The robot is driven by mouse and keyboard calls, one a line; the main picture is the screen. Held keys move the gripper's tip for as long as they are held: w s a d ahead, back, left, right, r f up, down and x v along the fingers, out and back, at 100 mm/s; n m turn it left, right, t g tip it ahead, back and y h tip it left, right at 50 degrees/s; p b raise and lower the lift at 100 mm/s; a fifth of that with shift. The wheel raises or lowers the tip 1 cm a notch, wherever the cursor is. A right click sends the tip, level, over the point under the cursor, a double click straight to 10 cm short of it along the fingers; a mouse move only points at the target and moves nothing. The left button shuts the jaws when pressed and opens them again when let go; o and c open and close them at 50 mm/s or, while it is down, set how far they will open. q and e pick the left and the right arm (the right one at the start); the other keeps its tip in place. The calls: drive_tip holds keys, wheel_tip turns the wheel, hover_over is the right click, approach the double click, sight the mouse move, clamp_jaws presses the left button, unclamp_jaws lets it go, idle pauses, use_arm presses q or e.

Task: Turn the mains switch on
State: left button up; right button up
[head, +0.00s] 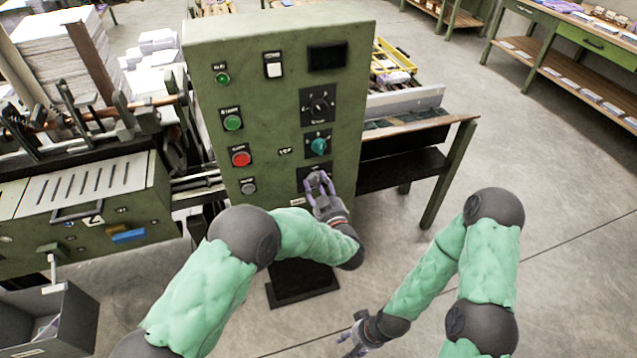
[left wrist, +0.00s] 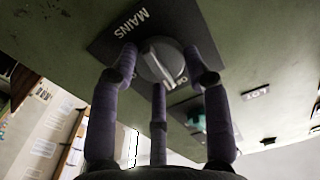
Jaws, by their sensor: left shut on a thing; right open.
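The mains switch is a grey rotary knob (left wrist: 160,62) on a dark plate marked MAINS (left wrist: 128,24) in the left wrist view. It sits low on the right side of the green control cabinet (head: 240,80). In the head view my left gripper (head: 318,180) is at this plate (head: 305,172) and hides most of the knob. In the left wrist view its purple fingers (left wrist: 160,80) are around the knob, shut on it. An ON mark shows beside the knob. My right gripper (head: 352,338) is open and low, away from the cabinet, above the floor.
A teal knob (head: 319,146) and a black selector (head: 319,105) are above the mains plate. Green (head: 233,123), red (head: 241,158) and grey (head: 248,187) buttons line the cabinet's left side. A table (head: 440,150) stands to the right. The floor at right is clear.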

use_arm(q)
drive_tip(key=m+p, duration=0.3)
drive_tip(key=shift+w+r+m, duration=0.1)
drive_tip(key=shift+r+m, duration=0.2)
drive_tip(key=shift+r, duration=0.05)
drive_tip(key=m+p, duration=0.4)
drive_tip(key=shift+m, duration=0.3)
drive_tip(key=m+p, duration=0.2)
drive_tip(key=m, duration=0.1)
drive_tip(key=m+p, duration=0.2)
drive_tip(key=m, duration=0.3)
drive_tip(key=shift+d+f, duration=0.1)
drive_tip(key=shift+f, duration=0.05)
drive_tip(key=shift+m, duration=0.3)
drive_tip(key=o, duration=1.2)
drive_tip(key=shift+d+f, duration=0.1)
drive_tip(key=shift+c, duration=0.2)
